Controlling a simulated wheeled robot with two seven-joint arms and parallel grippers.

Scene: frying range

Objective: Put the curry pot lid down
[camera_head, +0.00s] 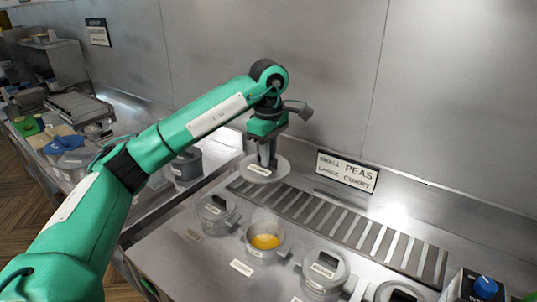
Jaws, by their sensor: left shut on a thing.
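My left gripper (267,158) is shut on the curry pot lid (283,171), a round pale grey lid with a white label. The lid is roughly level, behind the pots and near the left end of the slotted strip; I cannot tell whether it touches anything below. The open pot (247,252) stands in the counter in front of it, with yellow food (265,241) inside. My right gripper is not in view.
Lidded pots stand at the left (217,213) and right (323,268) of the open pot. A blue-capped box (484,288) stands at the right.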

